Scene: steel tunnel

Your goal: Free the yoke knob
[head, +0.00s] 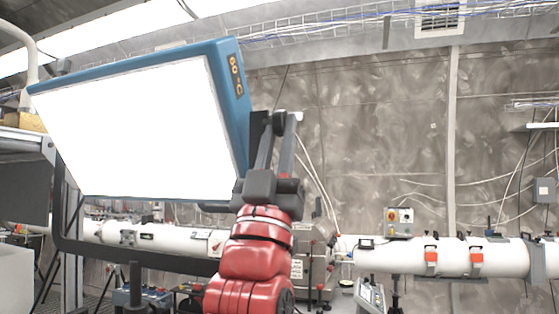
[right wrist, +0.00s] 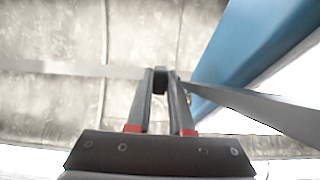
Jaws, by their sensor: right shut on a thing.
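A big bright white panel (head: 140,125) with a blue housing (head: 228,75) hangs tilted at the left, in a dark yoke (head: 130,258) that runs down its left side and under it. In the right wrist view the blue housing (right wrist: 270,45) is at the upper right, with a grey bar (right wrist: 260,108) slanting beside it. My right gripper (head: 277,122) points up at the panel's right edge. In the right wrist view its fingers (right wrist: 168,82) are shut on a small dark piece, seemingly the yoke knob (right wrist: 159,80). Most of the knob is hidden by the fingers. My left gripper is not in view.
A white beam pipe (head: 500,257) with red-orange fittings runs across behind at the right. A control box (head: 399,222) stands above it. Cables hang down the rough grey wall (head: 365,140). The space right of my gripper is open.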

